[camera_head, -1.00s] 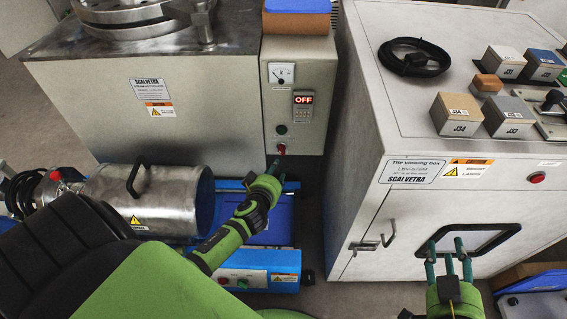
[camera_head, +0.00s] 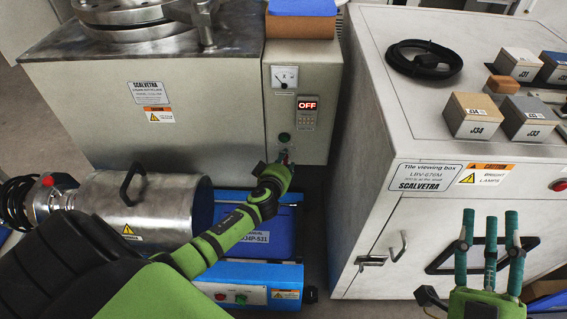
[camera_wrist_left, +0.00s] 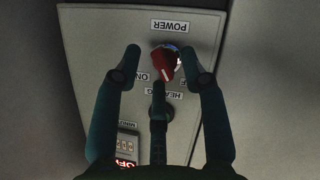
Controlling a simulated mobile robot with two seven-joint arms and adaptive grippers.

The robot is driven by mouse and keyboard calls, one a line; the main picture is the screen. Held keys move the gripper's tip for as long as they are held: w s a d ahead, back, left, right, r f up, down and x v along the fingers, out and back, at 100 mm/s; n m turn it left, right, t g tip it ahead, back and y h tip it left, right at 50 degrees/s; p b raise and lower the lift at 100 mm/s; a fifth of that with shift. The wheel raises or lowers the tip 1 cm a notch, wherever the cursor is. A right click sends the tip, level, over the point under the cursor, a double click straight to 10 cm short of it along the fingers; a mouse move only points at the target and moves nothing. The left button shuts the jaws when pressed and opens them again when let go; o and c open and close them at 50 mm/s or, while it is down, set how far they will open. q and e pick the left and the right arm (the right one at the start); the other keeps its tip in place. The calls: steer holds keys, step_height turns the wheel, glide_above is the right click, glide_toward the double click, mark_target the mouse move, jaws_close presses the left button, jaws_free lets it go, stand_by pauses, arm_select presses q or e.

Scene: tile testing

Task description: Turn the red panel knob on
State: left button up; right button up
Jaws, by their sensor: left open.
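The red panel knob (camera_wrist_left: 165,62) shows in the left wrist view below an upside-down POWER label, with ON to its left and a partly covered OFF to its right. Its white mark points down, slightly right. My left gripper (camera_wrist_left: 159,58) is open, with fingers either side of the knob and a third below it. I cannot tell whether they touch it. In the head view the left gripper (camera_head: 283,160) is at the panel's lower part and hides the knob. My right gripper (camera_head: 490,216) is open and empty in front of the viewing box.
The grey control panel (camera_head: 315,80) has a display reading OFF (camera_head: 307,105) and a dark round HEATING part (camera_head: 284,137). The tile viewing box (camera_head: 370,190) stands to the right, across a narrow gap. A metal cylinder (camera_head: 150,200) lies at the left.

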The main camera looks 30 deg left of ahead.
arm_select(q)
steer(key=shift+w, duration=0.15)
arm_select(e)
steer(key=shift+s+r+y, duration=0.15)
steer(key=shift+r+y, duration=0.1)
steer(key=shift+y, duration=0.05)
arm_select(q)
jaws_close()
arm_select(e)
steer(key=shift+s, duration=0.1)
